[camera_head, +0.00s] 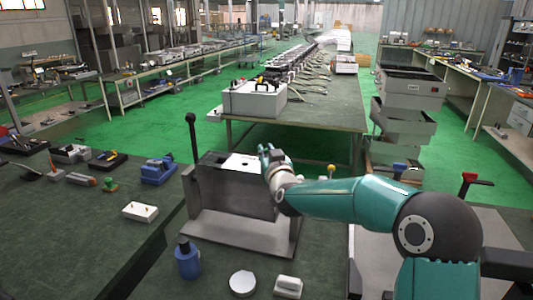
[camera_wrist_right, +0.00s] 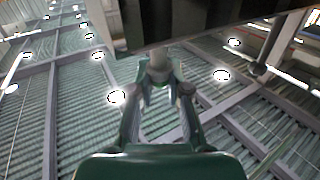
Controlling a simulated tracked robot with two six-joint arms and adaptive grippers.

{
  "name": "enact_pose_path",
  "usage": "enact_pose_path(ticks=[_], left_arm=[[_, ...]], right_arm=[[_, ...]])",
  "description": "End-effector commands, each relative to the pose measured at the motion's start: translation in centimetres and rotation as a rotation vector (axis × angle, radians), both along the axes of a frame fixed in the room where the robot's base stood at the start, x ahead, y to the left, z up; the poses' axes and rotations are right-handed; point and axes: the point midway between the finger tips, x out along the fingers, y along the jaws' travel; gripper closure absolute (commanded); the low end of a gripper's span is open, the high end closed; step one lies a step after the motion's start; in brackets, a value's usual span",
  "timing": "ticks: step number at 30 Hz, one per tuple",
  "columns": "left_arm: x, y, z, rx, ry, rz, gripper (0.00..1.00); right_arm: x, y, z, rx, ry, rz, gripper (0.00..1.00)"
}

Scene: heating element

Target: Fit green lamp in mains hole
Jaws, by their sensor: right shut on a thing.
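My right gripper (camera_head: 268,155) is at the upper right edge of the grey box (camera_head: 235,195), beside its white top plate (camera_head: 238,162). In the right wrist view the gripper's fingers (camera_wrist_right: 158,92) are shut on a small pale grey piece (camera_wrist_right: 157,66). I cannot tell from its colour whether this is the green lamp. A dark spot shows in the white plate, too small to tell whether it is the mains hole. My left gripper is not in view.
A black-knobbed lever (camera_head: 191,135) stands at the box's left. A blue bottle (camera_head: 187,260), a round white lid (camera_head: 242,283) and a white block (camera_head: 288,286) are in front. A small green item (camera_head: 110,185) and a white block with pins (camera_head: 140,212) lie on the left table.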

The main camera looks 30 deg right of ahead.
Motion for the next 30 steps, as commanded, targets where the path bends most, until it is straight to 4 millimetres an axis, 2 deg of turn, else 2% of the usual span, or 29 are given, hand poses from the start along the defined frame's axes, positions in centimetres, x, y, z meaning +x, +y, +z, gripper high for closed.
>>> enact_pose_path(ticks=[30], left_arm=[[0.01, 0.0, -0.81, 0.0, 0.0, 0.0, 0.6]], right_arm=[[0.0, -0.02, -0.38, 0.0, -0.001, 0.0, 0.99]])
